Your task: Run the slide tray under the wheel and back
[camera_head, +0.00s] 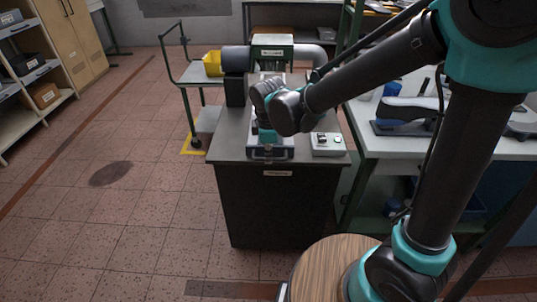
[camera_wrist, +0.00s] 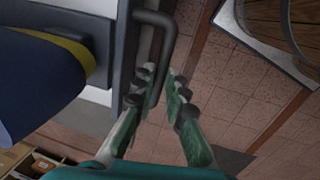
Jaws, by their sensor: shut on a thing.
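The slide tray (camera_head: 270,153) sits at the front edge of the dark bench, below the green-topped machine (camera_head: 272,41). My arm hides much of the tray and the space under the machine, so I cannot make out the wheel. In the wrist view, the dark bar handle (camera_wrist: 168,45) stands out from the grey front plate. My gripper (camera_wrist: 160,82) has its two green fingers on either side of the handle's lower part and is shut on it. A dark blue piece with a yellow band (camera_wrist: 42,75) lies behind the plate. In the head view my fingers are mostly hidden.
A grey control box (camera_head: 327,144) sits on the bench right of the tray. A green cart with a yellow bin (camera_head: 212,63) stands at the back left. A white worktable (camera_head: 400,145) stands close on the right.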

